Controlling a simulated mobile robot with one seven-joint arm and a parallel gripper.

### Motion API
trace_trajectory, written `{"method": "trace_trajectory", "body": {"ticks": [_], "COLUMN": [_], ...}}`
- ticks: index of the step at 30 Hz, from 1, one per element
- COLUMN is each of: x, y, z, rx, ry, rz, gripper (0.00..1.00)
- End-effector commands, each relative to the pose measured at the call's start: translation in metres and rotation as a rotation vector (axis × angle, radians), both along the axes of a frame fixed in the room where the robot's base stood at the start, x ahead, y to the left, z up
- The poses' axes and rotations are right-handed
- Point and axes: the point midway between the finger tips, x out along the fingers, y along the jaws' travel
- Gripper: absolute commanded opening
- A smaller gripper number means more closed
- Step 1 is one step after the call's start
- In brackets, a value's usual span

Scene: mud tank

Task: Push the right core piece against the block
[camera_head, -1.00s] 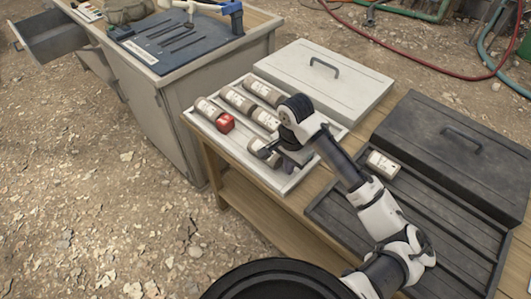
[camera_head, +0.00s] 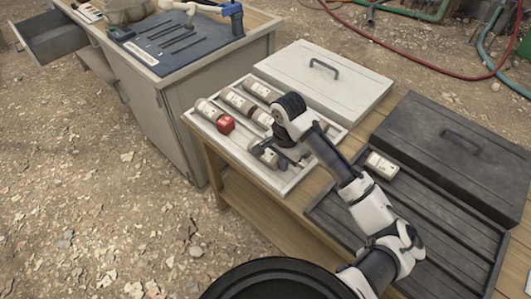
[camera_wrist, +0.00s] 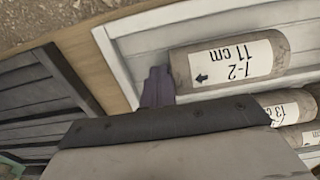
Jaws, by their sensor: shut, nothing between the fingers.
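The right core piece (camera_head: 262,153) is a grey-brown cylinder with a white label, lying in the front row of the white tray. The wrist view shows this core piece (camera_wrist: 235,62) with the label "1-2 11 cm". The red block (camera_head: 226,124) is in the same row to its upper left, with a gap between them. Another core piece (camera_head: 205,108) lies beyond the block. My gripper (camera_head: 291,162) is shut and empty, low at the core's right end. In the wrist view my fingertips (camera_wrist: 157,88) are beside that end; I cannot tell whether they touch.
Other cores (camera_head: 240,101) fill the tray's (camera_head: 211,138) back rows. A white lid (camera_head: 345,88) lies behind it. A dark tray (camera_head: 435,225) with one short core (camera_head: 383,164) and a dark lid (camera_head: 455,150) are to the right. A cabinet (camera_head: 195,100) stands at left.

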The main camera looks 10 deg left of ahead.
Motion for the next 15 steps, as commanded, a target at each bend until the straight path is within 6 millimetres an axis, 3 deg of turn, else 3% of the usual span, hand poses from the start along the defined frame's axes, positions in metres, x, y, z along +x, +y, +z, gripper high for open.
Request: {"method": "trace_trajectory", "body": {"ticks": [15], "x": [0.014], "y": [0.020], "z": [0.001], "rx": [0.002], "ry": [-0.001], "rz": [0.000], "gripper": [0.00]}}
